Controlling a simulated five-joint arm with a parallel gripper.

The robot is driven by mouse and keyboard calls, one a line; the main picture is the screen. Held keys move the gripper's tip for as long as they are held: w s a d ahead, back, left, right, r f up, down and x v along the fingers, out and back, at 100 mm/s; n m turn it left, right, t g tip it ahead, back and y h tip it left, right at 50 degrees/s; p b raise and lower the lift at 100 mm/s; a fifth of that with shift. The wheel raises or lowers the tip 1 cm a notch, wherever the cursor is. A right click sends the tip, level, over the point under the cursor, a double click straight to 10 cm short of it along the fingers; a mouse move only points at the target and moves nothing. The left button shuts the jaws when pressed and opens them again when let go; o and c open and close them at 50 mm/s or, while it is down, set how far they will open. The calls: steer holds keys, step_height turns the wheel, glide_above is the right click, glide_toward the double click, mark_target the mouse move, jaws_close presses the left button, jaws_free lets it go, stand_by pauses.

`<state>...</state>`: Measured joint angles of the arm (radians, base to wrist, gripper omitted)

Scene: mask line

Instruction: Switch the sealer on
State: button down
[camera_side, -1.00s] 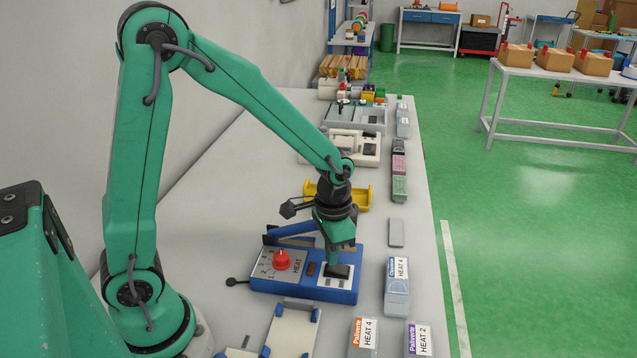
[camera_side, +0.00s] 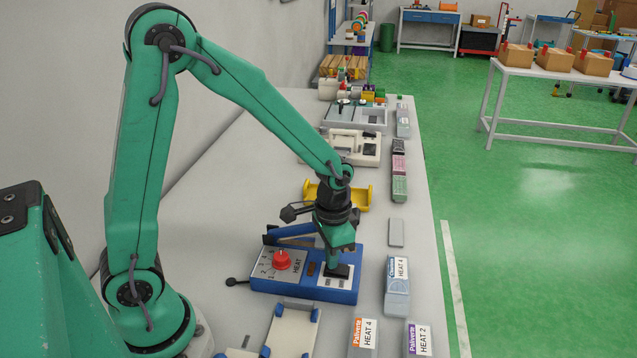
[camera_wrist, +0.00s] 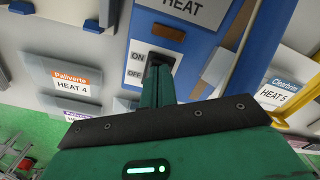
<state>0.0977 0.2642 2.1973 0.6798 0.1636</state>
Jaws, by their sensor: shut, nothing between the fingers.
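The sealer (camera_side: 262,281) is a blue box with a red dial (camera_side: 283,259), a HEAT label and a small dark amber block (camera_side: 311,268). Its pale switch plate (camera_side: 334,284) is at the right end. In the wrist view the plate (camera_wrist: 136,64) reads ON and OFF, ON being higher in the picture. My gripper (camera_side: 338,270) is shut and empty, pointing down with its dark fingertips at the switch. In the wrist view the fingertips (camera_wrist: 160,60) cover most of the switch, so its position and any contact cannot be told.
A pale fixture with blue corners (camera_side: 290,330) stands in front of the sealer. Labelled packs (camera_side: 397,285) and (camera_side: 364,335) lie to the right. A yellow holder (camera_side: 363,196) and a cream device (camera_side: 355,147) are behind. Bare bench lies to the left.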

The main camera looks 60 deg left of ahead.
steer(key=shift+f, duration=0.2)
steer(key=shift+r, duration=3.55)
steer(key=s+a+r+n+t, duration=0.3)
steer(key=s+r+t, duration=0.2)
steer(key=s+r, duration=0.6)
steer(key=shift+s+a+r+t, duration=0.2)
steer(key=shift+s+r+t, duration=0.15)
steer(key=shift+s, duration=0.55)
